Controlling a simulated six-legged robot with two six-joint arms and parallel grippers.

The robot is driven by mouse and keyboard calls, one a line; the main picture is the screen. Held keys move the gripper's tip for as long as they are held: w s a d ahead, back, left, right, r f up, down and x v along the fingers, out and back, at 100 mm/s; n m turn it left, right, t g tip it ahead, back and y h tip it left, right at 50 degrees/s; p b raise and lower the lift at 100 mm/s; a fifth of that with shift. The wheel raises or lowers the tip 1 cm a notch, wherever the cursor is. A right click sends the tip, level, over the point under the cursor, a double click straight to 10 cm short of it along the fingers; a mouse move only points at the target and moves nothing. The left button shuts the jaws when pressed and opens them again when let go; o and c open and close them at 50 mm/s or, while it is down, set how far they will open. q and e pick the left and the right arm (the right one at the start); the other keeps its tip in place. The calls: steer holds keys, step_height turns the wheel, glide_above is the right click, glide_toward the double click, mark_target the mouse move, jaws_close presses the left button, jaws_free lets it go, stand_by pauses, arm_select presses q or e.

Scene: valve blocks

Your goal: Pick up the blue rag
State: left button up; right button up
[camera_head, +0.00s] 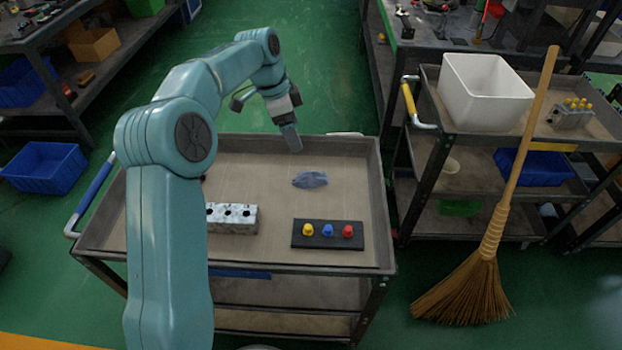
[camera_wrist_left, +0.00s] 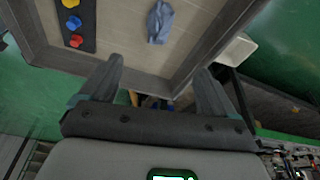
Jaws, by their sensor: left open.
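The blue rag (camera_head: 310,179) lies crumpled on the cart's tray (camera_head: 265,160), right of the tray's middle. It also shows in the left wrist view (camera_wrist_left: 159,21), near the top edge, beyond my fingertips. My left gripper (camera_head: 291,138) is above the far part of the tray, behind the rag and apart from it. In the left wrist view, the fingers of my left gripper (camera_wrist_left: 160,70) are spread wide with nothing between them. My right gripper is in neither view.
A metal valve block (camera_head: 232,217) and a black plate (camera_head: 328,235) with yellow, blue and red knobs sit nearer on the tray. Raised rims border the tray. At right stand a broom (camera_head: 490,240) and another cart with a white bin (camera_head: 485,92).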

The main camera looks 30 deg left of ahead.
mark_target(308, 173)
arm_select(q)
steer(key=b+x, duration=0.1)
steer(key=x, duration=1.1)
steer(key=shift+s, duration=0.2)
steer(key=x, duration=0.3)
steer(key=shift+s+d+f, duration=0.1)
steer(key=shift+s+f, duration=0.05)
steer(key=shift+f, duration=0.25)
steer(key=shift+w+d+f, duration=0.1)
steer(key=shift+w+f, duration=0.1)
steer(key=shift+f, duration=0.25)
steer(key=shift+s+r, duration=0.1)
steer(key=c, duration=1.1)
